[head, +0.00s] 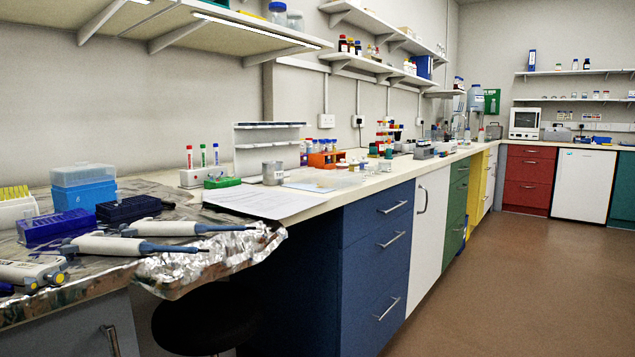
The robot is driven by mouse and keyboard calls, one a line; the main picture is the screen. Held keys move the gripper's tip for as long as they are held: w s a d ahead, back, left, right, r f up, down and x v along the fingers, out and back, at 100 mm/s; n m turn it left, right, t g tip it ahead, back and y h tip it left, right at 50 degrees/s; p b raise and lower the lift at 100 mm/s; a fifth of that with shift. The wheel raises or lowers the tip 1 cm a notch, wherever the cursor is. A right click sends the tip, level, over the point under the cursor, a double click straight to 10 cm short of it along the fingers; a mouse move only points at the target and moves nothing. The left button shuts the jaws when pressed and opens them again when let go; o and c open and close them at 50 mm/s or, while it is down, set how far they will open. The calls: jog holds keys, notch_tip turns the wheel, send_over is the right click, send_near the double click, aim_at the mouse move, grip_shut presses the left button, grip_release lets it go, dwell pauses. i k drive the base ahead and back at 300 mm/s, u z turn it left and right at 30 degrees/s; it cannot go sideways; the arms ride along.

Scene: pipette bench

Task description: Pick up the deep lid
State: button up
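A clear, tall lid (83,176) sits on top of a light blue box (84,195) at the left of the bench in the head view. It looks like the deep lid, though I cannot be sure of that name. The lid is upright and seems to rest level on the box. My gripper is not in view.
Dark blue racks (128,209) and (56,226) stand close by the box. A white rack with yellow tips (16,206) is at its left. Pipettes (100,246) lie in front on crumpled foil (215,262). A shelf (190,22) hangs above. A dark stool (200,322) stands below.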

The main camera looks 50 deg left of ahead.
aim_at(343, 180)
jog(key=k, duration=0.25)
jog(key=u, duration=0.75)
